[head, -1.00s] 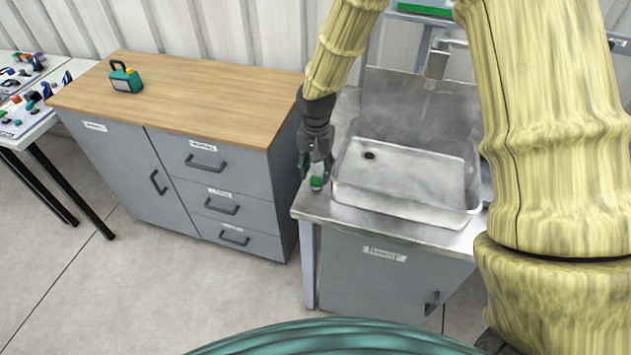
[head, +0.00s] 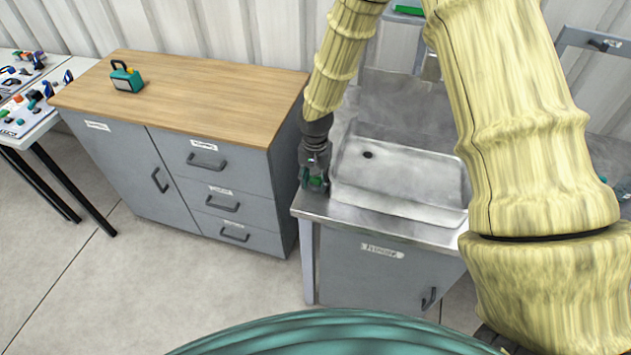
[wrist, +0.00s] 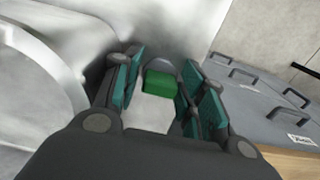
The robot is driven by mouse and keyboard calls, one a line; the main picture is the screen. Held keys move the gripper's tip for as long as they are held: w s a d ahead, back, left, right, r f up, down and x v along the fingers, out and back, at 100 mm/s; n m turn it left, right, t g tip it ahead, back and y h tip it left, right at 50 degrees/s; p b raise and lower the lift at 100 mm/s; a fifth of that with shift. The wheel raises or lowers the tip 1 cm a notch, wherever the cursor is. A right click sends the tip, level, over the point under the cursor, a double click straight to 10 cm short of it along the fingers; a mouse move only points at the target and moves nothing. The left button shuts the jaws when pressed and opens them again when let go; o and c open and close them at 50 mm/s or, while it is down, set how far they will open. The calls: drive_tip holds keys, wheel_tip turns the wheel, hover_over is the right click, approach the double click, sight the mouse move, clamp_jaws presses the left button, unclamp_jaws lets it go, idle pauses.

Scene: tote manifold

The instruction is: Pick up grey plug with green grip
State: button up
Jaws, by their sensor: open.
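The plug's green grip (wrist: 160,85) shows between my open fingers in the wrist view, with a bit of its grey body behind it. In the head view the green grip (head: 316,182) is at the left end of the steel sink counter, mostly hidden by my gripper. My gripper (head: 314,180) is low over the counter there, its fingers either side of the plug. In the wrist view my gripper (wrist: 165,95) has teal pads left and right of the grip. The right pad is close to it; I cannot tell whether it touches.
The sink basin (head: 400,182) lies just right of my gripper. A wooden-topped grey cabinet (head: 190,95) stands to the left across a gap, with a teal and black lamp-like object (head: 126,77) on top. A white table (head: 35,125) with small parts is far left.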

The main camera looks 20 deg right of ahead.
drive_tip(key=c, duration=0.5)
